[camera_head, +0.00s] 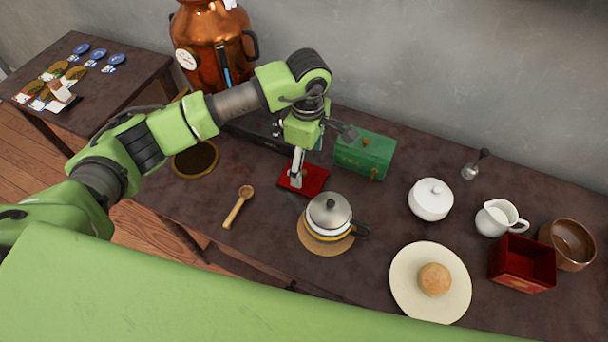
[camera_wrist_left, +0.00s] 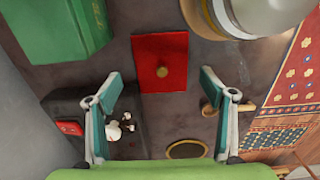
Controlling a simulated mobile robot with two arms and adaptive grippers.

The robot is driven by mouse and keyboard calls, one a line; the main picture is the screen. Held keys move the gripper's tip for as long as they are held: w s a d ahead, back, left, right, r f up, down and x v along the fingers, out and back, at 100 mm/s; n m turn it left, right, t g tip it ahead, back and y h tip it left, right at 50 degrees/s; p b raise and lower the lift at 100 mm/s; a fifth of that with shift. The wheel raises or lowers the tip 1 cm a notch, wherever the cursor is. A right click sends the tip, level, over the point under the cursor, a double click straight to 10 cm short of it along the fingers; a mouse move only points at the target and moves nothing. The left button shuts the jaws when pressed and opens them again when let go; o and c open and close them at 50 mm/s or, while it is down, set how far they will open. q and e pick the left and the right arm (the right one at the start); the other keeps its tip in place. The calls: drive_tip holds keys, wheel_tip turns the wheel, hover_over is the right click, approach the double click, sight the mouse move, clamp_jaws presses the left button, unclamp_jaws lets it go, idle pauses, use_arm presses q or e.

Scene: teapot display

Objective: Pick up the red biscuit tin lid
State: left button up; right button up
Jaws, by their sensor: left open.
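The red biscuit tin lid (camera_head: 316,178) lies flat on the dark table in the head view, partly hidden by my left gripper (camera_head: 297,172). In the left wrist view the lid (camera_wrist_left: 150,50) is a red square with a round brass knob (camera_wrist_left: 162,71) in its middle. My left gripper (camera_wrist_left: 160,88) is open, with its two fingers spread to either side below the knob in that view. Nothing is between the fingertips, and the lid does not look gripped. An open red box (camera_head: 522,278), perhaps the tin, stands at the right. My right gripper is not in view.
A green box (camera_head: 364,155) stands right behind the lid. A teapot (camera_head: 327,215) on a round mat is in front of it. A wooden spoon (camera_head: 237,208) lies to the left. A copper urn (camera_head: 207,45) stands behind at left. A plate (camera_head: 402,285) with a bun is at front right.

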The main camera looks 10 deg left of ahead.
sight(303, 172)
use_arm(q)
drive_tip(key=shift+f, duration=0.3)
drive_tip(key=f+p, duration=0.1)
drive_tip(key=f, duration=0.1)
drive_tip(key=a+f, duration=0.1)
drive_tip(key=f, duration=0.1)
drive_tip(key=shift+s+f+p, duration=0.1)
drive_tip(key=shift+f+p, duration=0.05)
drive_tip(key=shift+p, duration=0.2)
drive_tip(key=shift+f, duration=0.2)
drive_tip(key=shift+d, duration=0.1)
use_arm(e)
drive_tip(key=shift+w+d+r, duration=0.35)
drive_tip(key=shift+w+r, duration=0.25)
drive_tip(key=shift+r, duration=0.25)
use_arm(q)
drive_tip(key=c, duration=1)
